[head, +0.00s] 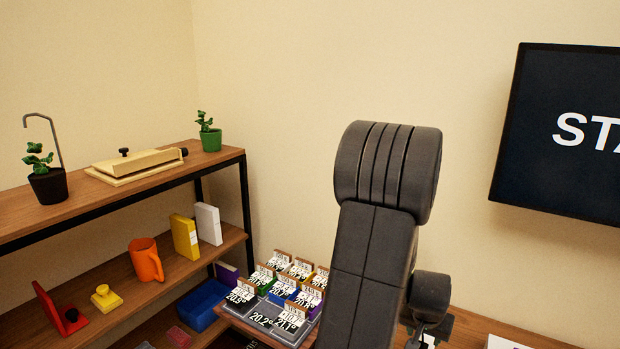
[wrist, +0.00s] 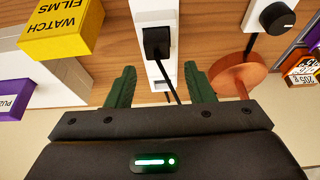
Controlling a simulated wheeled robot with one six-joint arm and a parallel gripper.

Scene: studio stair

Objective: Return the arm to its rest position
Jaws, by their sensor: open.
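My arm (head: 375,230) rises folded in the middle of the head view, in front of the wall. My gripper (wrist: 160,72) shows in the wrist view with its two green fingers spread apart and nothing held between them. Past the fingers, a white strip (wrist: 150,15) with a black plug (wrist: 157,42) and cable lies on a wooden surface. I cannot tell the exact gap between the fingers and the plug. The gripper cannot be made out clearly in the head view.
In the wrist view, a yellow box (wrist: 62,25) is left, a copper-coloured disc (wrist: 238,78) right, and a black knob (wrist: 277,18) upper right. In the head view, shelves (head: 215,165) stand left, several price-tagged items (head: 270,315) beside my arm, and a screen (head: 560,130) right.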

